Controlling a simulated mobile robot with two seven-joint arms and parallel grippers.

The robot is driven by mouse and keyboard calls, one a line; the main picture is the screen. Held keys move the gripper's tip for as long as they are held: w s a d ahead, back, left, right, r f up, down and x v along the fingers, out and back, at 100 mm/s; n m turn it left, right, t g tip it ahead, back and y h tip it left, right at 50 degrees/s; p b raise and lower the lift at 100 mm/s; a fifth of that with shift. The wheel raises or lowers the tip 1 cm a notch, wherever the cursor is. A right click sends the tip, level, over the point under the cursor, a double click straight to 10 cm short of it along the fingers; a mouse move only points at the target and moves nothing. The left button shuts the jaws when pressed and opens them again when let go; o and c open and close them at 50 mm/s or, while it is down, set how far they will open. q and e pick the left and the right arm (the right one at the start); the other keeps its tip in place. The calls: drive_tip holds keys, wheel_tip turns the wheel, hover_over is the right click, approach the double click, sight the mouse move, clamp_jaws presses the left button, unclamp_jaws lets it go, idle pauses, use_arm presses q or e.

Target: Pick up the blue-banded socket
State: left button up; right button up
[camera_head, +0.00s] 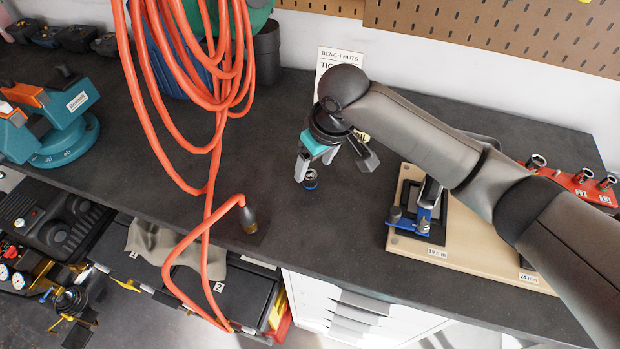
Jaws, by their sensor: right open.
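The blue-banded socket (310,180) is a small dark cylinder with a blue ring. It stands on the dark bench top near the middle of the head view. My right gripper (334,166) comes in from the right, its fingers spread and pointing down. One finger is close to the socket, at its left and above it; the other is out to the right. The fingers are not closed around the socket, and I cannot tell whether the near finger touches it. My left gripper is not in the view.
An orange hose (216,170) hangs in loops left of the socket. A wooden board (465,245) with a blue clamp (412,222) lies to the right, with a red socket rail (580,187) behind. A teal vise (65,140) stands far left. The bench around the socket is clear.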

sight(310, 174)
drive_tip(key=x, duration=0.5)
drive_tip(key=shift+f+b, duration=0.1)
drive_tip(key=shift+b, duration=0.25)
clamp_jaws()
idle(0.3)
